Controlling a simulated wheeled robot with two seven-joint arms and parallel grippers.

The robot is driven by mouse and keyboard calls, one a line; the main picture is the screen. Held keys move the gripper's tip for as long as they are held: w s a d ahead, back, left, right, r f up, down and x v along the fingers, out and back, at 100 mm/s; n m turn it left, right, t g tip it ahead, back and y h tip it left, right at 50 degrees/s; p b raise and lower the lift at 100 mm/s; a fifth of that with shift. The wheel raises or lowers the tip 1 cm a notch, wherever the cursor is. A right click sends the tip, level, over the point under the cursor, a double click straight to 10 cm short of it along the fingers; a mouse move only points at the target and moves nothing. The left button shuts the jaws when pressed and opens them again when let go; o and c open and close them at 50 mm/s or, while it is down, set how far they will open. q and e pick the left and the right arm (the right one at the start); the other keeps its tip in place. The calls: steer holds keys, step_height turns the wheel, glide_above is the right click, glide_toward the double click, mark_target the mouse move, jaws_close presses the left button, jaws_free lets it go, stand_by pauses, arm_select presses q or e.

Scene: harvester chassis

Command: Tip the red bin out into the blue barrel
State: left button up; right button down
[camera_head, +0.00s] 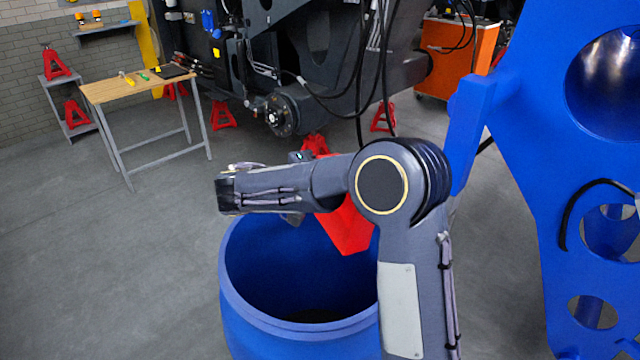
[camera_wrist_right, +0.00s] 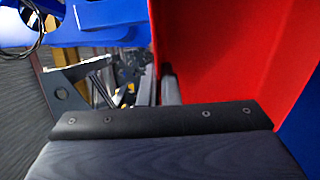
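The blue barrel (camera_head: 300,326) stands open-topped on the floor at the bottom middle of the head view. Its visible interior looks dark and I cannot make out any contents. The red bin (camera_head: 347,232) hangs over the barrel's far right part, partly hidden behind my right arm; its exact tilt is unclear. In the right wrist view the bin's red wall (camera_wrist_right: 225,55) fills the upper right, close beside the dark fingers of my right gripper (camera_wrist_right: 168,88). The gripper appears shut on the bin, though the contact is partly hidden. My left gripper is not in view.
A large blue frame (camera_head: 540,190) with round holes stands close on the right. A wooden-topped table (camera_head: 130,85) stands at the back left. Red jack stands (camera_head: 222,116) and the dark chassis are behind. An orange cabinet (camera_head: 460,65) is at the back. The left floor is clear.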

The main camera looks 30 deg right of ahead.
steer(key=d+y+p, duration=0.4)
steer(key=d+y, duration=0.4)
steer(key=d, duration=0.1)
steer(key=d+f+y+p, duration=0.3)
steer(key=f+y+p, duration=0.2)
steer(key=f+y, duration=0.45)
steer(key=shift+t+h, duration=0.4)
steer(key=shift+h, duration=0.15)
steer(key=shift+s+r+p, duration=0.15)
steer(key=shift+r+p, duration=0.7)
steer(key=shift+r, duration=0.35)
steer(key=shift+s+r+p, duration=0.15)
steer(key=shift+r+p, duration=0.7)
steer(key=shift+r, duration=0.3)
steer(key=shift+s+f, duration=0.1)
